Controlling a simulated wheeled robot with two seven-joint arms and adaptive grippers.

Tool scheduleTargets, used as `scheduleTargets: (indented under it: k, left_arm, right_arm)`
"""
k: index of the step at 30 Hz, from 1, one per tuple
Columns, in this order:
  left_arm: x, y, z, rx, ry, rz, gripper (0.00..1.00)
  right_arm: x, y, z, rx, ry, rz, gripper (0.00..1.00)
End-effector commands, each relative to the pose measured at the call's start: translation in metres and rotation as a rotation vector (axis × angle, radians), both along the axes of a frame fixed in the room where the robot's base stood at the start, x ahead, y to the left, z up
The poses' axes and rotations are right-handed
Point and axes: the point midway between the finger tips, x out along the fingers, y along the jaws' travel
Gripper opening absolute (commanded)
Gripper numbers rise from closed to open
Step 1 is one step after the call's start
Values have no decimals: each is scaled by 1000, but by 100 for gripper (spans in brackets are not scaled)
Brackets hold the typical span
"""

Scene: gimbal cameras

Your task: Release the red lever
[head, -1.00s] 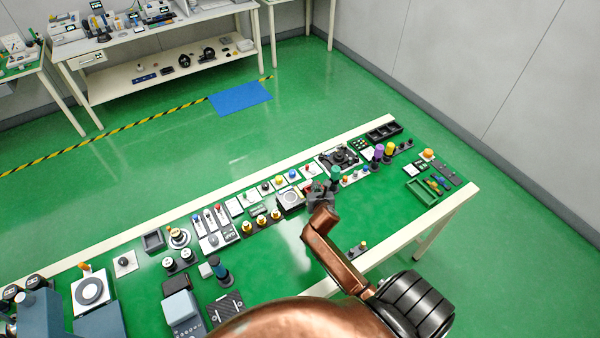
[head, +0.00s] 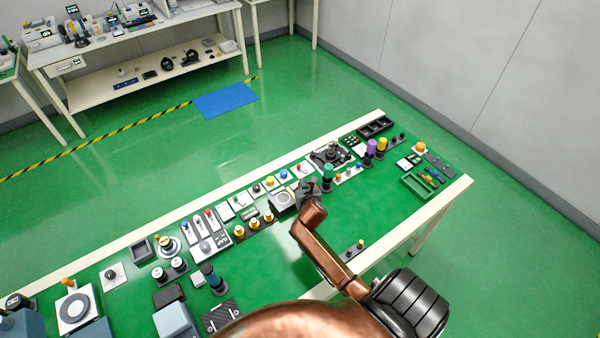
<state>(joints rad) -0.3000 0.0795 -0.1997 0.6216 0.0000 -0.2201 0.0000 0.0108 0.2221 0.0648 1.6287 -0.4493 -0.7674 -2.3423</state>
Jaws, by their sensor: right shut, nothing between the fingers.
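My right gripper (head: 308,189) is shut and empty, low over the middle of the green bench top (head: 375,205). Its small size and my copper arm make it hard to tell whether it touches anything. A small red part (head: 298,168) shows on a white plate just behind the gripper. Red-tipped handles (head: 208,214) stand on narrow panels further left. I cannot tell which of these is the red lever, and the gripper may hide part of it. My left gripper is out of view.
A green-topped knob (head: 327,172) stands right beside the gripper, and a speaker-like box (head: 282,200) lies to its left. The bench top before the green tray (head: 417,186) is mostly clear.

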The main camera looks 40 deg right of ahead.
Motion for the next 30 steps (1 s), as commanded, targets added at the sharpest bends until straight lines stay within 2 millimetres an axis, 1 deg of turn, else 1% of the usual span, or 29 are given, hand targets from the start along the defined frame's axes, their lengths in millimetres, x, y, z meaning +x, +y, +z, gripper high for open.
scheduleTargets:
  k: [1,9,12,15,20,30]
  left_arm:
    - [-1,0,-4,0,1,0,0]
    - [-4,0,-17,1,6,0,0]
    - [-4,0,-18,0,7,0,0]
    - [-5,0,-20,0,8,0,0]
    - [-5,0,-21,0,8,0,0]
    - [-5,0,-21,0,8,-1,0]
  right_arm:
    - [8,-5,-8,3,1,-2,0]
    - [48,-31,-36,3,0,-4,0]
    - [62,-40,-33,2,-2,-3,0]
    - [71,-47,-33,1,-1,-3,0]
    - [79,-52,-33,1,-1,-2,0]
    - [79,-53,-33,1,0,-3,0]
